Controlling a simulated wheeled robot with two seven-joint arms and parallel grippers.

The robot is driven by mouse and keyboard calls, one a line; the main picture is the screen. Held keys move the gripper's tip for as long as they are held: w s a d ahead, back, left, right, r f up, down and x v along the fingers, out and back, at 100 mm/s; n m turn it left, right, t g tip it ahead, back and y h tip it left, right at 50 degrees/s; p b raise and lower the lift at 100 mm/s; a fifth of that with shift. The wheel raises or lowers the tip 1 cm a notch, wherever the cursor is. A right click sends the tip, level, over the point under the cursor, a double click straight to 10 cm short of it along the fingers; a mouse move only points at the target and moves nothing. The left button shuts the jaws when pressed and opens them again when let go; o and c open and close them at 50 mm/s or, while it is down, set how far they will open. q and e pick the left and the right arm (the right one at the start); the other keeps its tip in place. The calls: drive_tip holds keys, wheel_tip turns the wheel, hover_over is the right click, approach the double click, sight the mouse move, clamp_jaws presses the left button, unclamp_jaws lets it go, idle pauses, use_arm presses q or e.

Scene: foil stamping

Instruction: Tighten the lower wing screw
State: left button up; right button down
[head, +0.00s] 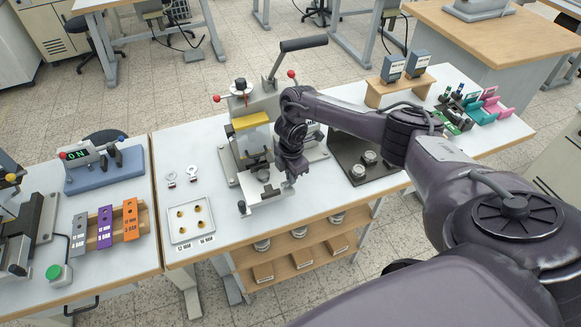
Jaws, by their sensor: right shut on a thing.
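The stamping press (250,135) stands on the middle table, with a yellow block at its front and a low metal work plate (262,190) below. My right gripper (291,178) points down at the right side of this lower plate and is shut. The small part between its fingers is hidden by the gripper; its place at the side of the plate fits the lower wing screw. A dark knob (242,207) shows at the plate's front left corner. My left gripper is not in view.
A white tray (190,221) with several brass pieces and two small metal rings lie left of the press. A dark plate (350,150) with metal parts lies right of it, under my right arm. The press's black lever handle (304,43) rises behind.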

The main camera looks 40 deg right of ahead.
drive_tip(key=shift+s+a+f+m+p, duration=0.15)
drive_tip(key=shift+s+a+m+p, duration=0.15)
drive_tip(key=shift+m+p, duration=0.5)
drive_tip(key=shift+m, duration=0.4)
drive_tip(key=c, duration=1.8)
unclamp_jaws()
drive_tip(key=shift+c, duration=0.2)
drive_tip(key=shift+w, duration=0.1)
drive_tip(key=shift+w, duration=0.1)
